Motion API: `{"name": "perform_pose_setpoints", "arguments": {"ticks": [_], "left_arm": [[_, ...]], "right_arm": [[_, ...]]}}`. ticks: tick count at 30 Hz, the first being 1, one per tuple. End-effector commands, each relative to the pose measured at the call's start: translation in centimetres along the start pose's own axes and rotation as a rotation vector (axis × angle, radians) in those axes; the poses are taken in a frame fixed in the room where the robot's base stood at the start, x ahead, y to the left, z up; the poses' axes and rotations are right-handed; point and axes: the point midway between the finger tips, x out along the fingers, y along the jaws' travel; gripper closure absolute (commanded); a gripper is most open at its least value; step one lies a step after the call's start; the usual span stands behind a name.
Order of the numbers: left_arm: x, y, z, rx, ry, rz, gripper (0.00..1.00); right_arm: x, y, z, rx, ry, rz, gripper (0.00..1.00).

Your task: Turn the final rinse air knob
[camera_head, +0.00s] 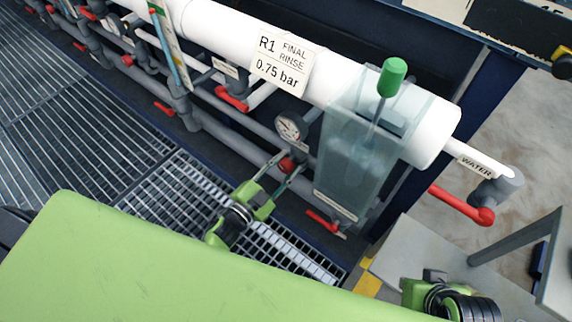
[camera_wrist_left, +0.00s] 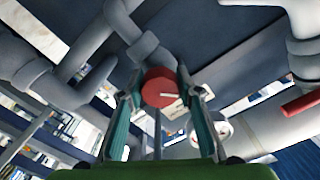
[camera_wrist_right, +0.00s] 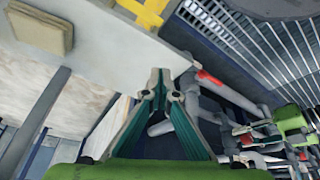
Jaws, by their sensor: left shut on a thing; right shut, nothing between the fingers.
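The red air knob (camera_head: 287,165) sits on the grey pipework below a round gauge (camera_head: 291,128), under the white pipe labelled R1 Final Rinse 0.75 bar (camera_head: 281,66). My left gripper (camera_head: 279,172) reaches up to it with its fingers on either side. My right gripper (camera_wrist_right: 160,75) is shut and empty in the right wrist view. In the head view only its green wrist part shows at the lower right.
A clear tank (camera_head: 350,165) with a green-capped stem (camera_head: 392,77) stands right of the knob. Red lever handles (camera_head: 232,99) and (camera_head: 325,223) are nearby. A grey table (camera_head: 455,262) is at the lower right. Metal grating (camera_head: 185,190) covers the floor at left.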

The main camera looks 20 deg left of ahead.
Motion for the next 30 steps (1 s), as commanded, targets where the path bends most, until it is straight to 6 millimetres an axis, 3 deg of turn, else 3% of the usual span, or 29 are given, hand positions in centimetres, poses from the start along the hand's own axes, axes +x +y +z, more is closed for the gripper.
{"name": "perform_pose_setpoints", "arguments": {"ticks": [15,30], "left_arm": [[-0.1,0.0,0.1,0.432,-0.001,0.001,0.90],[-0.1,-0.1,0.0,0.592,-0.001,0.002,0.90]], "right_arm": [[0.3,-0.2,-4.2,-0.006,0.157,-0.004,1.00],[0.2,-0.7,-6.1,-0.011,0.236,-0.013,1.00]]}}
